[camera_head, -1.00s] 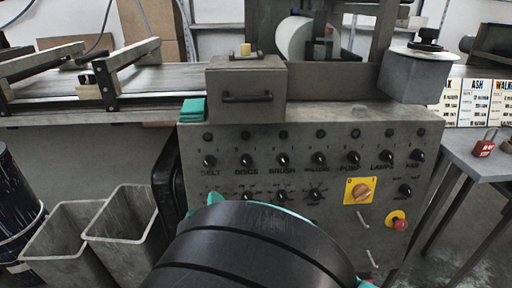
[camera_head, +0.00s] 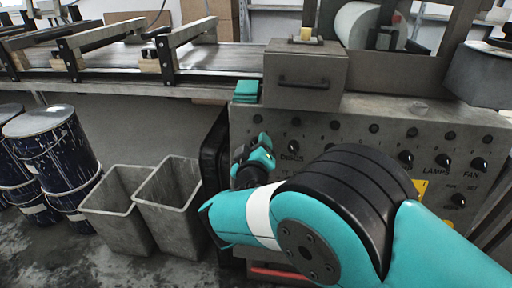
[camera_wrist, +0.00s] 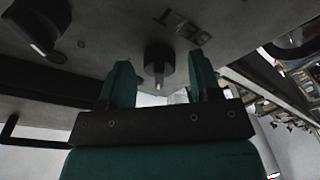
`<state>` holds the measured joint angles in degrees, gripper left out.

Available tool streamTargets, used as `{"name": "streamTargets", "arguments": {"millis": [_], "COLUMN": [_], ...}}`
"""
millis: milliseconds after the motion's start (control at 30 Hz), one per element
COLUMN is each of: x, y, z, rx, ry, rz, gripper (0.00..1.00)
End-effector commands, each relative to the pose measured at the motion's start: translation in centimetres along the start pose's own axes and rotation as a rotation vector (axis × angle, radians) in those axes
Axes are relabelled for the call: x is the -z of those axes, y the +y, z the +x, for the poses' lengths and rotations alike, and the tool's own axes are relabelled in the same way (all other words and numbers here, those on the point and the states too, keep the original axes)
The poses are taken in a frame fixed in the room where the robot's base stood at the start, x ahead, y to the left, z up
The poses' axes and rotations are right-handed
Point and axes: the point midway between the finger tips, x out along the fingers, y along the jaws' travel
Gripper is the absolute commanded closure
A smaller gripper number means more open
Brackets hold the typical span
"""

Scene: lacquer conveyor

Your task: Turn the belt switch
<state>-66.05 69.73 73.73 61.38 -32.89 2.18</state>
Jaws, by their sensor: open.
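The belt switch (camera_wrist: 158,60) is a dark round knob with a pale pointer mark, on the grey panel beside the upside-down label BELT in the wrist view. My gripper (camera_wrist: 160,64) is open, with one teal finger on each side of the knob. I cannot tell whether either finger touches it. In the head view my gripper (camera_head: 258,155) is at the panel's left end and hides the belt switch and its label.
The DISCS knob (camera_head: 293,147) is just right of my gripper. A grey box (camera_head: 305,72) and a teal block (camera_head: 246,90) sit above the panel. Two grey bins (camera_head: 172,200) and dark drums (camera_head: 50,145) stand to the left. The conveyor (camera_head: 215,60) runs behind.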

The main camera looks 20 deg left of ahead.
Motion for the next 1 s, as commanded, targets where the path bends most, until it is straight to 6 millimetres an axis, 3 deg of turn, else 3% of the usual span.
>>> {"name": "streamTargets", "arguments": {"millis": [100, 300, 333, 667, 1000], "x": [-0.01, 0.0, 0.0, -0.16, -0.49], "y": [0.01, 0.02, 0.02, -0.15, -0.57], "z": [-0.02, -0.04, -0.04, -0.05, -0.06], "rx": [0.0, 0.0, 0.0, -0.009, -0.052], "ry": [0.0, 0.0, 0.0, -0.002, -0.013], "rz": [0.0, 0.0, 0.0, 0.038, 0.258], "gripper": [0.43, 0.88, 0.92, 0.91, 0.91]}}
